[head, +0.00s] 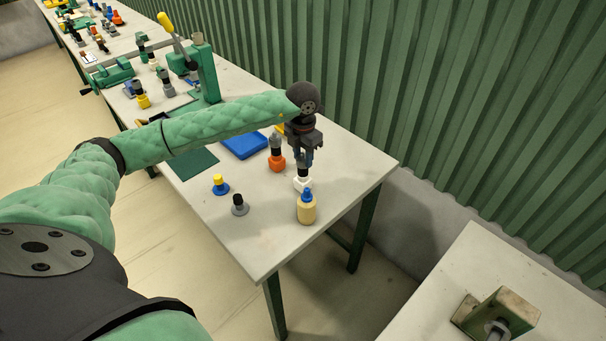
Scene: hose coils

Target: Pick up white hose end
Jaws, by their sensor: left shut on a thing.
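The white hose end (303,185) stands near the right end of the long table, with a white base and a dark upper part. My left gripper (303,162) comes down on it from above and is shut on its upper part. The fingers partly hide that upper part. The white base looks to be at the tabletop; I cannot tell whether it touches. My right gripper is not in view.
A cream bottle with a blue cap (306,208) stands just in front of the white piece. An orange hose end (276,160) is close on its left. A grey piece (239,205) and a blue-and-yellow piece (220,184) stand further left. A blue tray (243,145) lies behind.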

